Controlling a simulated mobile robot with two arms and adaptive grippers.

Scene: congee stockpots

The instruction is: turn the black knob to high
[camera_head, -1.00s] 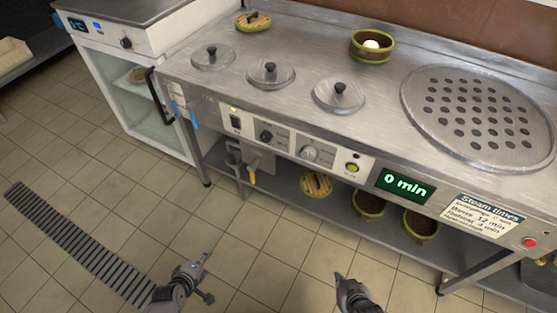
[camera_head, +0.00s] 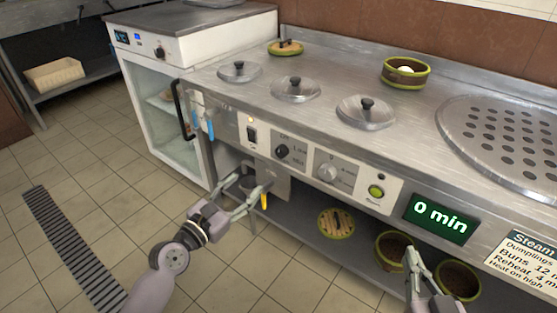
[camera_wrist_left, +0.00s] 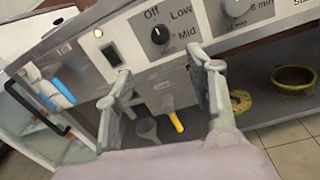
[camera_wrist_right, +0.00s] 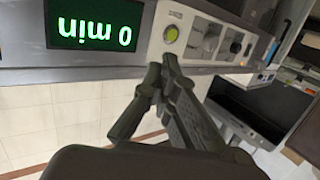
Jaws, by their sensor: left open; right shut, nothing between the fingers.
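The black knob (camera_head: 282,151) is on the steel counter's front panel, between a black switch and a grey knob. In the left wrist view the black knob (camera_wrist_left: 160,35) has Off, Low and Mid printed around it; its setting is too small to read surely. My left gripper (camera_head: 257,176) is open and empty, below and slightly left of the knob, apart from it. In its wrist view the fingers (camera_wrist_left: 158,64) spread below the knob. My right gripper (camera_head: 413,258) is shut and empty, low in front of the counter; its closed fingers (camera_wrist_right: 160,75) show in its wrist view.
The grey timer knob (camera_head: 327,172), green button (camera_head: 376,191) and "0 min" display (camera_head: 440,218) lie right of the black knob. A yellow-tipped lever (camera_head: 264,201) hangs below the panel. Blue-handled tools (camera_head: 210,128) hang at the left corner. Baskets (camera_head: 390,250) sit on the lower shelf.

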